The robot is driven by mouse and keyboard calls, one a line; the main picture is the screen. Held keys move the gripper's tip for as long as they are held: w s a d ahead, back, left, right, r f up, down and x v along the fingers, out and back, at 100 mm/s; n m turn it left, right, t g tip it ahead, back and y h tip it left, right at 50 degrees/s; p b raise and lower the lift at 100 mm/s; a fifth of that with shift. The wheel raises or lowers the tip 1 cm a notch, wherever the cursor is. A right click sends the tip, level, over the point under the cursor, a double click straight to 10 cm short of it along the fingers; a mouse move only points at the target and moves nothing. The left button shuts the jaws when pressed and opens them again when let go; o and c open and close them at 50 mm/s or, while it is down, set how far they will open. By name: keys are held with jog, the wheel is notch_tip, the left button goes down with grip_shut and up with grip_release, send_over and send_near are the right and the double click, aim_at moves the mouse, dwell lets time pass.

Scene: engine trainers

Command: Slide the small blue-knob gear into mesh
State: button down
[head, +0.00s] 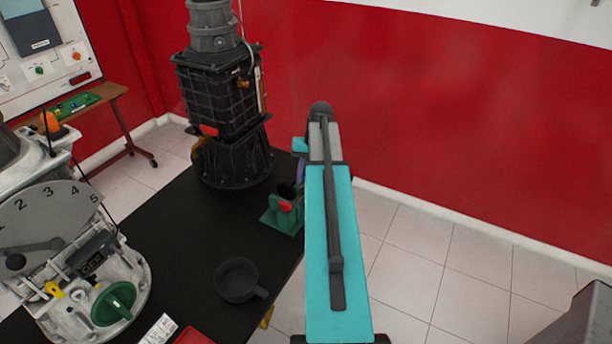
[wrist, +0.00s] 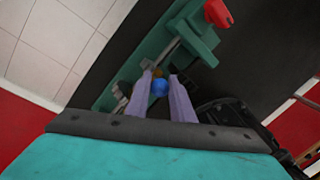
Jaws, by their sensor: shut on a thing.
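The blue knob (wrist: 159,87) of the small gear shows in the wrist view, between the fingertips of my gripper (wrist: 161,78). The gripper's two pale purple fingers are shut on the blue knob. The knob sits at the green gear trainer (wrist: 115,92). The gear under the knob is mostly hidden by the fingers, and I cannot tell whether its teeth touch another gear. In the head view the green trainer (head: 283,217) stands at the right edge of the black table, and my turquoise arm hides its right part. The gripper (head: 300,170) is mostly hidden there.
A tall black engine (head: 225,110) stands behind the trainer. A dark pan (head: 238,280) and a dial machine (head: 70,255) stand to the left. Bare black tabletop (head: 185,230) lies between them.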

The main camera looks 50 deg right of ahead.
jog(key=shift+s+a, duration=0.25)
jog(key=shift+a, duration=0.5)
jog(key=shift+s+a, duration=0.2)
jog(key=shift+a, duration=0.55)
jog(key=shift+f, duration=0.1)
jog(key=c, duration=1.5)
grip_release()
jog(key=shift+c, duration=0.2)
jog(key=shift+r, duration=0.2)
jog(key=shift+d+r+p, duration=0.15)
jog(key=shift+r+p, duration=0.45)
jog(key=shift+r, duration=0.2)
notch_tip(320, 180, up, 12)
jog(key=s+d+p, duration=0.1)
jog(key=p, duration=0.6)
jog(key=shift+s+d+f, duration=0.15)
jog(key=shift+s+d, duration=0.2)
jog(key=shift+s, duration=0.05)
